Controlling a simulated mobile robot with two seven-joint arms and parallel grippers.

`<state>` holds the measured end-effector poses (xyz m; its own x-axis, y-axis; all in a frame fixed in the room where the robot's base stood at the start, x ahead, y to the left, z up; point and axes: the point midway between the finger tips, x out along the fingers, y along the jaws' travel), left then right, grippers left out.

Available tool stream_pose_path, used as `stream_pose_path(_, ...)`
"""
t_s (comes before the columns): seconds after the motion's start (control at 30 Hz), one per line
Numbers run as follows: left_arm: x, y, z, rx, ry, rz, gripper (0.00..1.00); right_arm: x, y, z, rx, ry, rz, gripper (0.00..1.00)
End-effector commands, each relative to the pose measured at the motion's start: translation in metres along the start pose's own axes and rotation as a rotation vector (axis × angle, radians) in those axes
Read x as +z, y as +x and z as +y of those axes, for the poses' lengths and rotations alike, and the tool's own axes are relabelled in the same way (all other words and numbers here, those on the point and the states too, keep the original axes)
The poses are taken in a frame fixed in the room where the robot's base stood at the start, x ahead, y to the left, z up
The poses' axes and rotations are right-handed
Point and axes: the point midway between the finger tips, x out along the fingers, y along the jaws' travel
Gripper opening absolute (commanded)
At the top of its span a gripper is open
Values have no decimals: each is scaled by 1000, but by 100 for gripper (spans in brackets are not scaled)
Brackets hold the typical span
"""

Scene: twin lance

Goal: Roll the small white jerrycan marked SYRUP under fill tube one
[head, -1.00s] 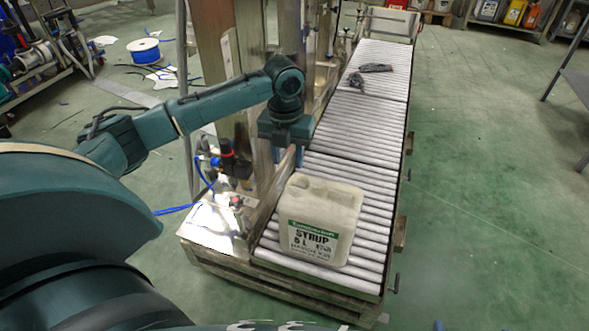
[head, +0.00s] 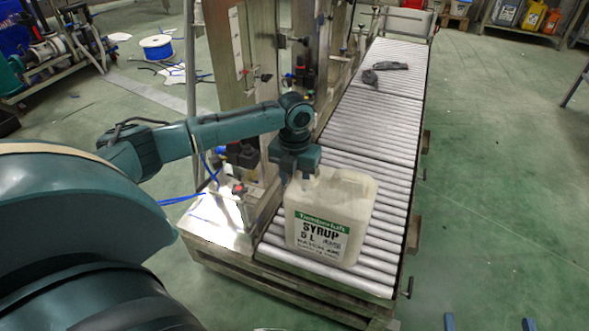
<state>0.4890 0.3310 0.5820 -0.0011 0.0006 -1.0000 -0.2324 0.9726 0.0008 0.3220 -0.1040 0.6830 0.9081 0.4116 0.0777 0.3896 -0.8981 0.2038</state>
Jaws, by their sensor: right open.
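The small white jerrycan (head: 330,215) has a green-banded label reading SYRUP 5 L. It stands upright on the near end of the roller conveyor (head: 375,262). My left gripper (head: 299,174) is at the jerrycan's back left top edge, pointing down. Its fingers are partly hidden, so I cannot tell its opening or whether it touches the can. My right gripper (head: 488,324) shows only as two spread fingertips at the bottom right edge, open and empty, away from the conveyor. Fill tube one is not clearly identifiable on the steel filling frame (head: 235,60) left of the conveyor.
A dark tool-like object (head: 385,70) lies on the rollers farther back. The rollers between it and the jerrycan are clear. A steel box (head: 215,218) with fittings and blue hoses stands left of the conveyor's near end. Green floor (head: 490,200) is open on the right.

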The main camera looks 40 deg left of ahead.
Motion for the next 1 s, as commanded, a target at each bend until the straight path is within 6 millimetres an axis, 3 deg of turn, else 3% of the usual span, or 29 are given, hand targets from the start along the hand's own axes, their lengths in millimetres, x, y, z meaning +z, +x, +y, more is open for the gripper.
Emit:
stream_pose_path(0.13,0,11,0,-1,0,-1,38,0,0,-2,-6,-8,28,82)
stream_pose_path(0.47,0,12,0,-1,0,-1,37,-1,0,-3,-7,-10,35,82)
stream_pose_path(0.9,0,12,0,0,-1,-1,1,-1,0,-3,-7,-9,34,82)
stream_pose_path(1.0,0,12,0,0,-1,-1,0,-1,0,-3,-7,-10,34,82)
